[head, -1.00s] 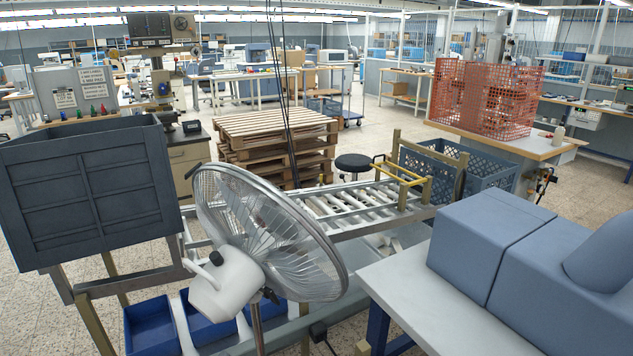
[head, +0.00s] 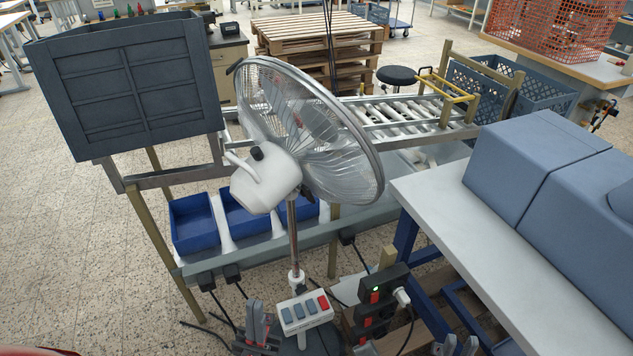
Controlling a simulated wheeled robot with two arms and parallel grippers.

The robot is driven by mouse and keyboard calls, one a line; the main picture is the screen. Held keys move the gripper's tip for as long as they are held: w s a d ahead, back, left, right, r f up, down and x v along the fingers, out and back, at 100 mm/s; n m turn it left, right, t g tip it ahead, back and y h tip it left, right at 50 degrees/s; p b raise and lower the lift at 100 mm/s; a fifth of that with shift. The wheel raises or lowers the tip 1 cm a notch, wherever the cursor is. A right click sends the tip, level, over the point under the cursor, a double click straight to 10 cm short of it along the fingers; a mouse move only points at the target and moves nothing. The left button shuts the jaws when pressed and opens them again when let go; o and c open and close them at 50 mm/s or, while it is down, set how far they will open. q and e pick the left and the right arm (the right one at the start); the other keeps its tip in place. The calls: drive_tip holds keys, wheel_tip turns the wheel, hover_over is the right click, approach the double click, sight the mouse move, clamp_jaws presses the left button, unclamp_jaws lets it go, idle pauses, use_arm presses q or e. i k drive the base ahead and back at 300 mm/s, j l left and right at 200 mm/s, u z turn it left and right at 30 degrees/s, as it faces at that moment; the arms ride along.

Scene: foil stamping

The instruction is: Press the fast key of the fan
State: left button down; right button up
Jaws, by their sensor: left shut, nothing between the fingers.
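The fan (head: 275,150) stands on a thin pole, its round wire cage facing right and away from me. Low on the pole is a white key panel (head: 304,325) with several blue-grey keys (head: 299,312) and one red key (head: 323,303) at its right end. The key labels are too small to read, so I cannot tell which is fast. My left gripper (head: 258,314) is shut and empty, just left of the panel and apart from it. My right gripper (head: 458,344) is at the bottom edge, right of the panel and partly cut off; its opening is unclear.
A dark power strip (head: 386,284) with a plug and cables is right of the panel. A white table (head: 450,210) with blue-grey housings is at the right. Blue bins (head: 194,222) and a dark crate (head: 130,85) are at the left. Open floor (head: 70,250) lies at the left.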

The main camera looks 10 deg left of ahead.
sight(286, 313)
drive_tip(key=k+l+u, duration=0.3)
drive_tip(key=k, duration=0.2)
drive_tip(key=k+l+u, duration=0.15)
drive_tip(key=k+u, duration=0.2)
drive_tip(key=k, duration=0.15)
